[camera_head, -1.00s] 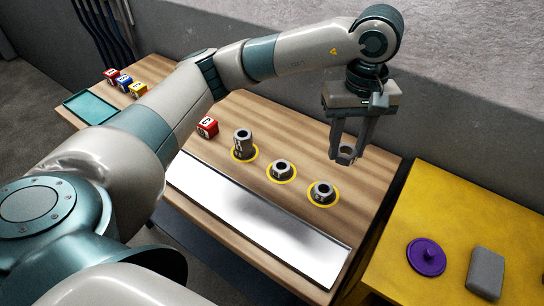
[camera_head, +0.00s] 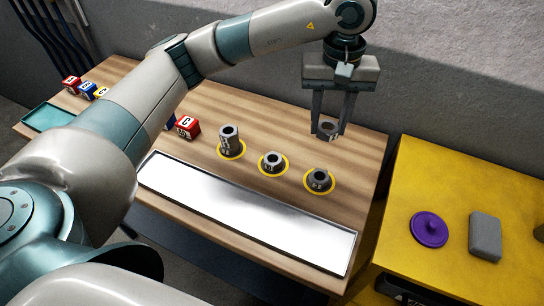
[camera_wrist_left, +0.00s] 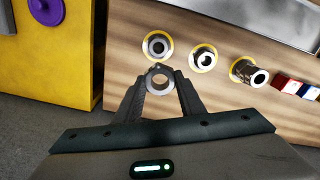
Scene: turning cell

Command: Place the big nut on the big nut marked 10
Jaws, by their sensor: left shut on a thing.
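My left gripper (camera_head: 328,133) points down and is shut on a big grey nut (camera_head: 327,129), held above the wooden table behind the right-hand ringed nut. The held nut also shows between the fingertips in the left wrist view (camera_wrist_left: 159,76). Three yellow rings lie on the table. The left ring holds a tall grey nut or stack (camera_head: 229,140), the middle ring a low nut (camera_head: 273,162), the right ring another low nut (camera_head: 319,180). Their side marks are too small to read surely, so I cannot tell which is marked 10. My right gripper is out of view.
A shiny metal tray (camera_head: 245,213) lies along the table's front. A red lettered block (camera_head: 188,127) stands left of the rings; several more blocks and a teal tray (camera_head: 45,117) are far left. A yellow cabinet (camera_head: 455,185) stands right, bearing a purple lid (camera_head: 429,229) and grey block (camera_head: 485,236).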

